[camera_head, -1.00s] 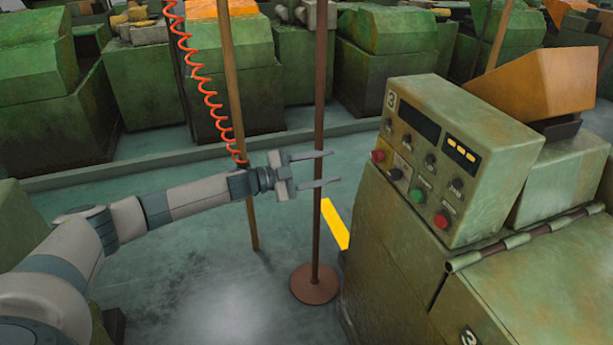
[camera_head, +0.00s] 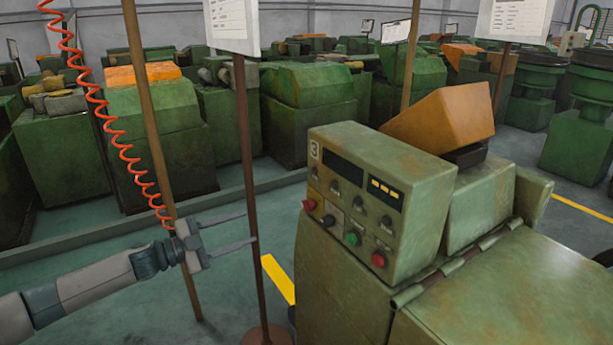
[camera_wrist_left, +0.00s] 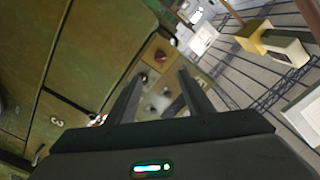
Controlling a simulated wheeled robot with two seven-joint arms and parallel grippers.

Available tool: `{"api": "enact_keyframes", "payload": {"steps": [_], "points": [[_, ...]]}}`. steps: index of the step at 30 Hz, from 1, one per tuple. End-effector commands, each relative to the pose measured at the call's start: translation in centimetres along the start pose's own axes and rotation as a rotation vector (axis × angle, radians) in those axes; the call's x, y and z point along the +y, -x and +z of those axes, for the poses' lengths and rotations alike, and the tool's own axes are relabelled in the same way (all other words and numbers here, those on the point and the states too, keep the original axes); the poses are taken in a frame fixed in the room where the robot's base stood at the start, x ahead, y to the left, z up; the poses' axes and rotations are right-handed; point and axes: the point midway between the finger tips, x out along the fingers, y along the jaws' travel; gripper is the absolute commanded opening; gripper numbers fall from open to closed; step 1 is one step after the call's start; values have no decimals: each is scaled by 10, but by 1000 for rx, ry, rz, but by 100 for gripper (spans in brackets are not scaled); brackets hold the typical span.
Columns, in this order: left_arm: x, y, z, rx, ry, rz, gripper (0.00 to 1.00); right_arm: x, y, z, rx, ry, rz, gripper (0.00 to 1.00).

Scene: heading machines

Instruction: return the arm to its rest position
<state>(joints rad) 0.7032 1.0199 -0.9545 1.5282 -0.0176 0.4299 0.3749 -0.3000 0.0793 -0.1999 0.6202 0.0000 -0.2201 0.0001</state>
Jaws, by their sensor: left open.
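My left gripper (camera_head: 226,234) is at the lower left of the head view, its arm coming in from the left edge. Its two fingers are apart, with nothing between them. The fingers point right, toward the green control box (camera_head: 370,200) numbered 3, with a clear gap before it. In the left wrist view the open fingers (camera_wrist_left: 158,95) show, and part of the panel with a red button (camera_wrist_left: 160,56) appears beyond them. My right gripper is in neither view.
A thin brown sign pole (camera_head: 246,150) stands by the fingertips; contact cannot be told. A wooden post (camera_head: 150,120) and a coiled orange hose (camera_head: 115,140) are close to the gripper. An orange hood (camera_head: 440,118) sits behind the control box. Green machines (camera_head: 160,135) line the back.

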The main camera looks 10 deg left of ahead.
Motion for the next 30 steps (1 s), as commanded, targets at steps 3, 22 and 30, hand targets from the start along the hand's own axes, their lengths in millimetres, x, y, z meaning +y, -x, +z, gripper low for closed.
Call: {"api": "enact_keyframes", "payload": {"steps": [3, 22, 30], "points": [[4, -1, 8, -11, 8, -7, 47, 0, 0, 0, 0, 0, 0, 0], [206, 37, 233, -494, 322, -184, 47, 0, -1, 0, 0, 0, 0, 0], [351, 103, 297, -753, 482, -192, 47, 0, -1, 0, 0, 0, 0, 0]]}}
